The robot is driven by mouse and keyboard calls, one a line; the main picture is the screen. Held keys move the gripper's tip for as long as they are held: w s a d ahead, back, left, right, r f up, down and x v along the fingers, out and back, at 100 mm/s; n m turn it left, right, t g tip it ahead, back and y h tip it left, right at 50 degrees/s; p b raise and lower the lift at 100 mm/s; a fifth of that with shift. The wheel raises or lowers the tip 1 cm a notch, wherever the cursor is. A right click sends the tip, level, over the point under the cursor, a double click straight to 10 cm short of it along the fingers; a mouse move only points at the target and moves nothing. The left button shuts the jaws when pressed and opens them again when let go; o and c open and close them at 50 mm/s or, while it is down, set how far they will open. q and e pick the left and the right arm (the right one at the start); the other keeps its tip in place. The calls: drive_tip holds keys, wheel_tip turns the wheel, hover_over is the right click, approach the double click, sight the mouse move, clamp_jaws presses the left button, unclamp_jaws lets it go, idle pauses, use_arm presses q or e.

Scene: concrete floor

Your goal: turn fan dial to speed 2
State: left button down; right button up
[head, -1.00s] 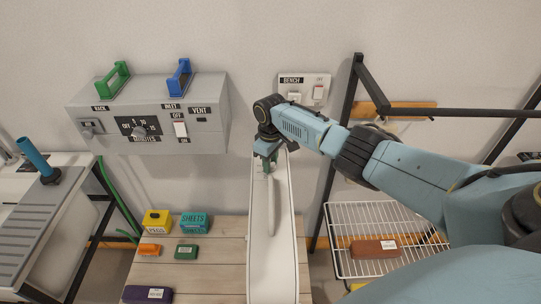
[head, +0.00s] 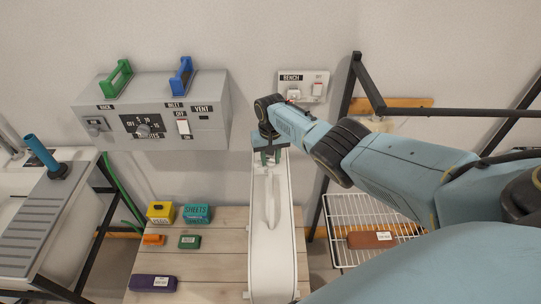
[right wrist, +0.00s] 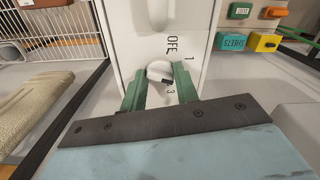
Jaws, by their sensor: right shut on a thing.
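The white tower fan (head: 272,255) stands upright on the wooden bench in the head view. Its dial (right wrist: 158,71) is a round white knob on the fan's top, seen in the right wrist view. A small dark mark shows on the knob's lower right side, towards the 3. My right gripper (head: 267,157) is at the fan's top. Its green fingers (right wrist: 160,90) are shut on the dial, one on each side. My left gripper is out of view.
A grey wall box (head: 165,110) with a timer dial and switches is at the left. Small coloured boxes, including a teal one (head: 197,213), lie left of the fan. A wire rack (head: 350,215) is at the right, and a sink counter (head: 50,210) at the far left.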

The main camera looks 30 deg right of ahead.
sight(271, 159)
drive_tip(key=shift+w+r+m, duration=0.1)
drive_tip(key=shift+m, duration=0.3)
drive_tip(key=o, duration=1)
drive_tip(key=shift+r+p, duration=0.3)
wheel_tip(271, 159, up, 2)
drive_tip(key=shift+r+p, duration=0.25)
drive_tip(key=shift+p, duration=0.45)
wheel_tip(271, 159, up, 10)
drive_tip(key=shift+r, duration=0.15)
